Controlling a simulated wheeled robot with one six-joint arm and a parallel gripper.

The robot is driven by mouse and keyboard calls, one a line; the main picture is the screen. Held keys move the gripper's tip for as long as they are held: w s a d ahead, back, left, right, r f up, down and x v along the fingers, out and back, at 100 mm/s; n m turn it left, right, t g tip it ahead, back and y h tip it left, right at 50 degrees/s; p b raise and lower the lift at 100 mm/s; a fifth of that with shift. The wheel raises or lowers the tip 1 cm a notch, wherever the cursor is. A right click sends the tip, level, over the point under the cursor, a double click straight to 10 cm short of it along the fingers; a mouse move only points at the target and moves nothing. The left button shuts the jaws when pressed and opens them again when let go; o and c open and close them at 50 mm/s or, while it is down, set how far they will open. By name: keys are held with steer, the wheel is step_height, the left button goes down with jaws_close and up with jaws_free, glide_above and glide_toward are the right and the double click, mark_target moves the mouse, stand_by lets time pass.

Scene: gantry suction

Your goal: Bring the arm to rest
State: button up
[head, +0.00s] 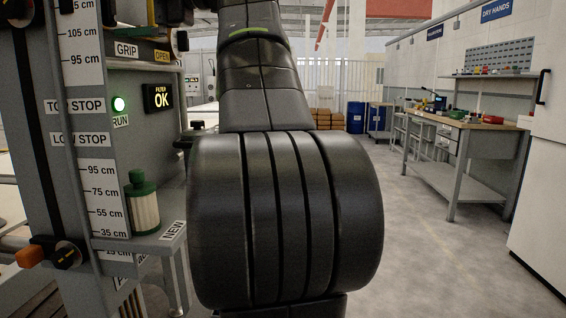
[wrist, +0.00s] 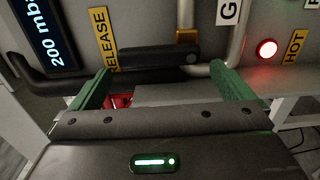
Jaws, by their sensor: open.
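My gripper (wrist: 163,82) shows in the wrist view with its two green fingers spread wide and nothing held between them. Beyond the fingertips is a grey panel with a short black cylindrical handle (wrist: 160,55) beside a yellow RELEASE label (wrist: 104,40). A dark curved bar (wrist: 50,80) runs below it and passes behind the left finger. I cannot tell whether the fingers touch any of these. In the head view my arm fills the middle, and my gripper is hidden.
In the head view, a grey gantry post (head: 60,110) with height labels stands close on the left. A green-capped filter (head: 142,203) sits on its small shelf. A workbench (head: 460,132) and white cabinet (head: 540,190) line the right. The floor (head: 430,255) between is clear.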

steer(key=d+p, duration=0.1)
steer(key=d, duration=1.1)
steer(key=w+a+m+p, duration=0.3)
steer(key=a+m+p, duration=0.7)
steer(key=a+p, duration=0.3)
steer(key=shift+w+a+f+m, duration=0.2)
steer(key=shift+a+m, duration=0.1)
steer(key=shift+a, duration=0.1)
stand_by(0.9)
steer(key=shift+d+f, duration=0.1)
steer(key=shift+f, duration=0.1)
stand_by(0.4)
